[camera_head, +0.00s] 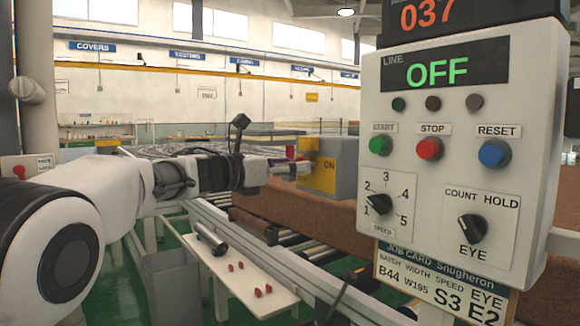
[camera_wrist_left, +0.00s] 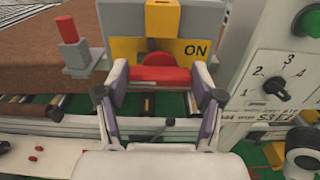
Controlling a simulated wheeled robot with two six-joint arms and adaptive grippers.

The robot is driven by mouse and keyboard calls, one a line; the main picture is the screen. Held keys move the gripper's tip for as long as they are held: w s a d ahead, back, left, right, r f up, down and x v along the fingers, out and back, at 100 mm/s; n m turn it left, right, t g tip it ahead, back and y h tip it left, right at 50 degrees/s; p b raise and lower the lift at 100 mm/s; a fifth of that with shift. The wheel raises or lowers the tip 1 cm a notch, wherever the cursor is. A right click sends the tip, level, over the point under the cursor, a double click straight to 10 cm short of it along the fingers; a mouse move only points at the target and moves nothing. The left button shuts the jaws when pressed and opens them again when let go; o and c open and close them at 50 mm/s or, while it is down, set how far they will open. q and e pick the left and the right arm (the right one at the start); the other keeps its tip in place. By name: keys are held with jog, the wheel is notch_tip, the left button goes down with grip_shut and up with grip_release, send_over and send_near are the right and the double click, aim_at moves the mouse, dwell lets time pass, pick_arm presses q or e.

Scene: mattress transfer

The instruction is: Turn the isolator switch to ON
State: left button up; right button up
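The isolator is a grey box (camera_head: 338,166) with a yellow plate marked ON, beyond the control panel's left side. In the left wrist view its yellow plate (camera_wrist_left: 190,50) carries a red handle (camera_wrist_left: 160,76) whose bar lies crosswise. My left gripper (camera_head: 287,168) is at the isolator's front. In the wrist view its fingers (camera_wrist_left: 160,84) are wide apart, one at each end of the red bar. I cannot tell whether the pads touch it. In the head view the gripper largely hides the handle.
The control panel (camera_head: 400,135) stands close at the right, with a green OFF display (camera_head: 437,72), push buttons and selector knobs. A white shelf (camera_head: 225,268) with several small red pieces is below the arm. A red-topped post (camera_wrist_left: 70,45) stands left of the isolator.

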pick_arm(q)
jog(key=shift+c, duration=1)
jog(key=m+b, duration=0.4)
jog(key=m, duration=0.2)
jog(key=m+b, duration=0.4)
jog(key=m, duration=0.2)
jog(key=m+b, duration=0.4)
jog(key=m, duration=0.1)
jog(key=shift+s+d+f+m, duration=0.15)
jog(key=shift+f+m, duration=0.1)
jog(key=shift+m, duration=0.15)
jog(key=o, duration=1.2)
jog(key=shift+c, duration=0.2)
